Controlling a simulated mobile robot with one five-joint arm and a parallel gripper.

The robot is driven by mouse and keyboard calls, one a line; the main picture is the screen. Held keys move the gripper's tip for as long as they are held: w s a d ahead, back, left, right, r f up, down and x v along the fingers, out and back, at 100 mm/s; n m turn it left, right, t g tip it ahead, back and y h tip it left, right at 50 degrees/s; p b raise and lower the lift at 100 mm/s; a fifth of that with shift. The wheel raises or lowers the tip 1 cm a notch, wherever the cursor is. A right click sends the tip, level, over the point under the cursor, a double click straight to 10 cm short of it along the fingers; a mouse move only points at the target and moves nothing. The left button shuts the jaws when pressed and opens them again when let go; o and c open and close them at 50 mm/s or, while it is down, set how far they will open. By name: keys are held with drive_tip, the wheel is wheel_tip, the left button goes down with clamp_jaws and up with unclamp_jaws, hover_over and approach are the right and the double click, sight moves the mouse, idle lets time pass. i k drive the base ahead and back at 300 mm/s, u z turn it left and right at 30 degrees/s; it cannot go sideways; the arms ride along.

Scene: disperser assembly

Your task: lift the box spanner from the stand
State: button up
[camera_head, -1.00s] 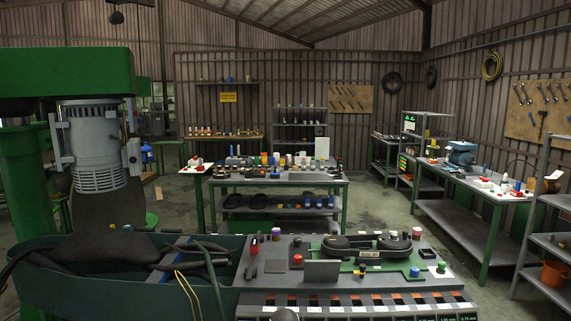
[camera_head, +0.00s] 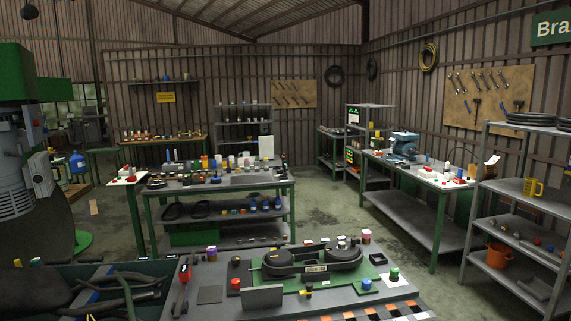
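I cannot pick out a box spanner or its stand for certain in this view. The nearest workbench (camera_head: 222,312) fills the bottom middle, with many small parts on it. A slim red-and-dark upright tool (camera_head: 183,272) is at its left end; I cannot tell what it is. A green plate (camera_head: 345,286) on the bench carries a black looped part (camera_head: 315,263) with a small size label. My gripper is not in view.
A middle table (camera_head: 219,187) crowded with small items stands behind the bench. A side bench (camera_head: 410,173) with a blue vise (camera_head: 405,144) is at the right. Shelves (camera_head: 520,190) stand at the far right, with an orange bucket (camera_head: 499,256). Floor (camera_head: 330,205) between the tables is clear.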

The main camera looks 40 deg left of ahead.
sight(181, 167)
drive_tip(key=z, duration=0.3)
drive_tip(key=i, duration=3.55)
drive_tip(key=z, duration=0.6)
drive_tip(key=k, duration=0.1)
drive_tip(key=u, duration=2.85)
drive_tip(key=i, duration=5)
drive_tip(key=u, duration=0.1)
